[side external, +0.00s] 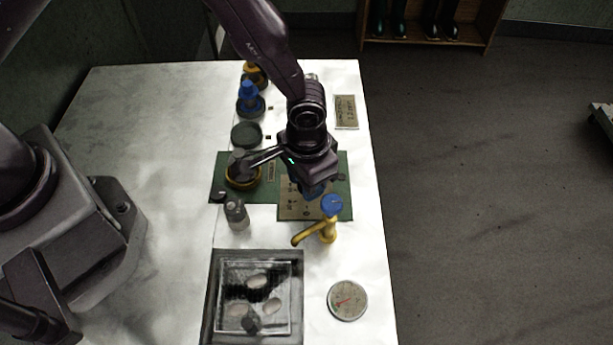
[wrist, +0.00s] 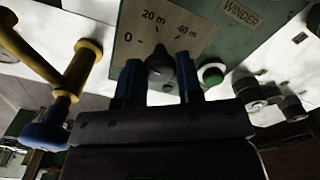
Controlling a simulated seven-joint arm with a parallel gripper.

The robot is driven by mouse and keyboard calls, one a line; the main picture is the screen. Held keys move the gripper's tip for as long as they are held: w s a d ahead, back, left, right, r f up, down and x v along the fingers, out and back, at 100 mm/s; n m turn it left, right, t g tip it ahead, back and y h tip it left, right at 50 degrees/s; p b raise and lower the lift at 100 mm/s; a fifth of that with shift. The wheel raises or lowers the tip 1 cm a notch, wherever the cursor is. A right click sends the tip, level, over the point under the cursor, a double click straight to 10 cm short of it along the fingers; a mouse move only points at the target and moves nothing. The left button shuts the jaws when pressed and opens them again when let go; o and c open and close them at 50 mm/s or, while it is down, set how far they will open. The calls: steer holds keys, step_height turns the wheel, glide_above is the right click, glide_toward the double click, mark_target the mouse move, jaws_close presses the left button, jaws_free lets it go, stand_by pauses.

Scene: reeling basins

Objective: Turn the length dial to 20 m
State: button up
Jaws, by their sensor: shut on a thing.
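The length dial (wrist: 160,66) is a dark knob on a beige plate (wrist: 200,12) marked 0, 20 m and 40 m, seen in the wrist view. Its narrow end points up, roughly toward the 20 m mark; exact alignment is hard to tell. My gripper (wrist: 159,75) has its two blue fingers on either side of the knob and is shut on it. In the side external view my gripper (side external: 312,190) is down over the beige plate (side external: 297,210) on the green panel (side external: 345,165), and hides the dial there.
A yellow tap (side external: 329,230) with a blue top stands close in front of my gripper. A basin (side external: 213,290) with pale cocoons and a round gauge (side external: 347,300) lie nearer the camera. A green button (wrist: 212,74) sits right of the dial. The table's left is clear.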

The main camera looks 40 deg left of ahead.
steer(key=m, duration=0.4)
steer(key=shift+m, duration=0.3)
steer(key=m, duration=0.4)
steer(key=shift+m, duration=0.3)
steer(key=o, duration=0.9)
steer(key=shift+r, duration=0.1)
step_height(320, 180, up, 13)
steer(key=shift+f, duration=0.1)
